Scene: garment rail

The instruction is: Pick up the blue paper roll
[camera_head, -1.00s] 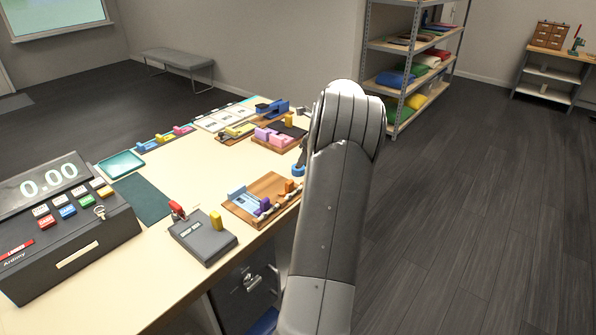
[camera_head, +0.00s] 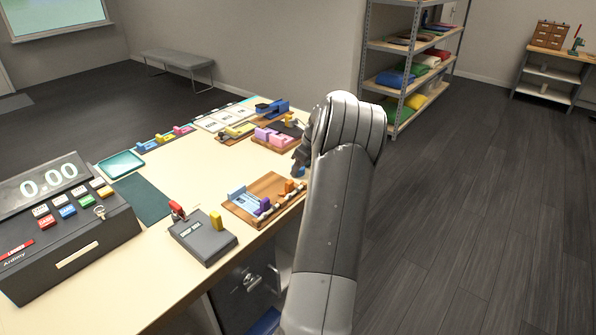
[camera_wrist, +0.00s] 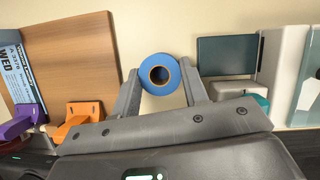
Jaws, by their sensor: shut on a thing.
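The blue paper roll (camera_wrist: 148,66) has a brown core and shows end-on in the wrist view, at the upper middle. My gripper (camera_wrist: 160,80) has one finger on each side of the roll and is shut on it. The cream counter top shows behind the roll. In the head view my gripper (camera_head: 300,158) is at the right edge of the counter, partly hidden by my arm. The roll is mostly hidden there, and I cannot tell whether it is clear of the counter.
A wooden board (camera_head: 264,200) with a card, a purple clip and an orange clip lies just left of my gripper. The floor at right is clear.

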